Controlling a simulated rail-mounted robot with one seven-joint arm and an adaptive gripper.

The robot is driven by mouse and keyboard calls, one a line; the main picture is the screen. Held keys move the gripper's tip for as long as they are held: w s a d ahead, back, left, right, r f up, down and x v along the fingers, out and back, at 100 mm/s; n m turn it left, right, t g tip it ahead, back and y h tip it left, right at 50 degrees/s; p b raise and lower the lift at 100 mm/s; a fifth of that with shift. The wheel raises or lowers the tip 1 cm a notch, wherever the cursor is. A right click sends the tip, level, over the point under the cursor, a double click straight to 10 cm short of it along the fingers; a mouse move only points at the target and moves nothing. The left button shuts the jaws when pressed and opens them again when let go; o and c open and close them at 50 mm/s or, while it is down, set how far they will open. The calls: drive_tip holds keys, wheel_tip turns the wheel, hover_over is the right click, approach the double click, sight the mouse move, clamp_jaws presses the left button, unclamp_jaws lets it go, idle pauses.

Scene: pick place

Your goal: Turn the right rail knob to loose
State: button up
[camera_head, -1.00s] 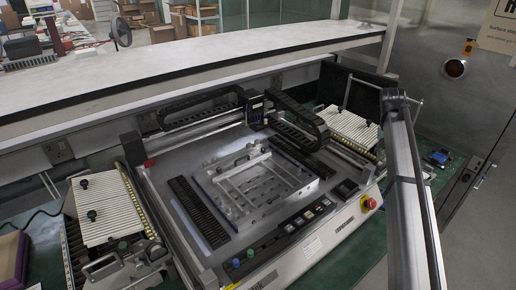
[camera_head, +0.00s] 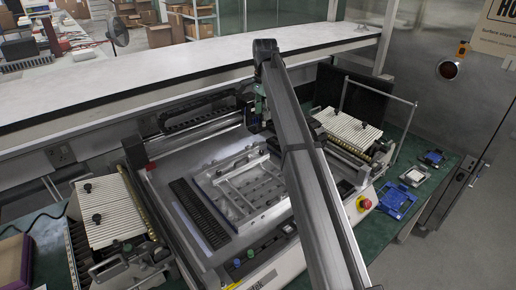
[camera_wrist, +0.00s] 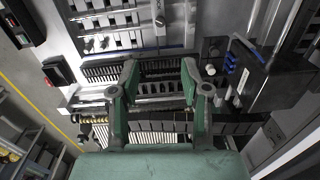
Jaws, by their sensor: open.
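The machine's metal work-holder frame with its rails (camera_head: 228,187) lies on the grey bed in the head view. Its right side is partly covered by my arm. In the wrist view, part of the slotted frame (camera_wrist: 95,20) shows at the top, with a small dark knob (camera_wrist: 160,20) on it. A pale round knob (camera_wrist: 210,69) shows right of the fingers. I cannot tell which is the right rail knob or how it is set. My gripper (camera_wrist: 160,80) is open, with two green fingers apart and nothing between them.
A ribbed feeder bank stands at the left (camera_head: 107,210) and another at the right (camera_head: 347,128). A dark gantry block (camera_wrist: 275,80) is close on the right in the wrist view. A red stop button (camera_head: 363,203) is at the front corner. Blue parts (camera_head: 397,203) lie right.

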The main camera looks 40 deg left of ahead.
sight(262, 151)
drive_tip(key=f+p, duration=0.1)
drive_tip(key=f, duration=0.4)
drive_tip(key=f+p, duration=0.2)
drive_tip(key=f, duration=0.4)
drive_tip(key=f+p, duration=0.1)
drive_tip(key=f, duration=0.5)
drive_tip(key=shift+a+f+p, duration=0.15)
drive_tip(key=shift+a+p, duration=0.1)
drive_tip(key=shift+p, duration=0.1)
clamp_jaws()
